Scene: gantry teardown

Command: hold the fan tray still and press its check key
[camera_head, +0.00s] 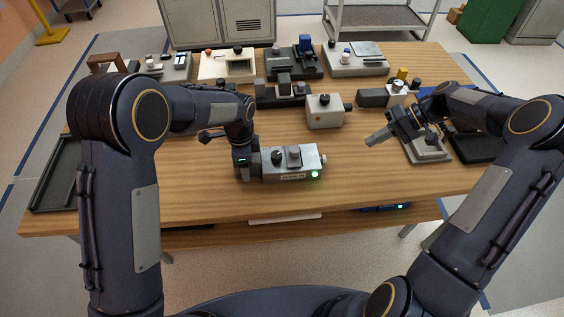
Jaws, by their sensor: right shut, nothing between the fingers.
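A light grey box (308,159), which I take as the fan tray, lies on the wooden table. It has a dark knob, a raised grey block and a labelled front. A green light glows at its front right corner. A small part sits at its right end; I cannot tell if it is the check key. My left gripper (250,166) is at the box's left end, seemingly touching it; its fingers are hidden. My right gripper (376,138) is shut and empty, above the table to the right of the box and apart from it.
The table (220,199) is clear in front of the box. A cream box (322,114) with a dark knob stands behind it. Several devices line the back edge. A black tray (57,176) lies at the left, and a grey device (428,152) stands below my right gripper.

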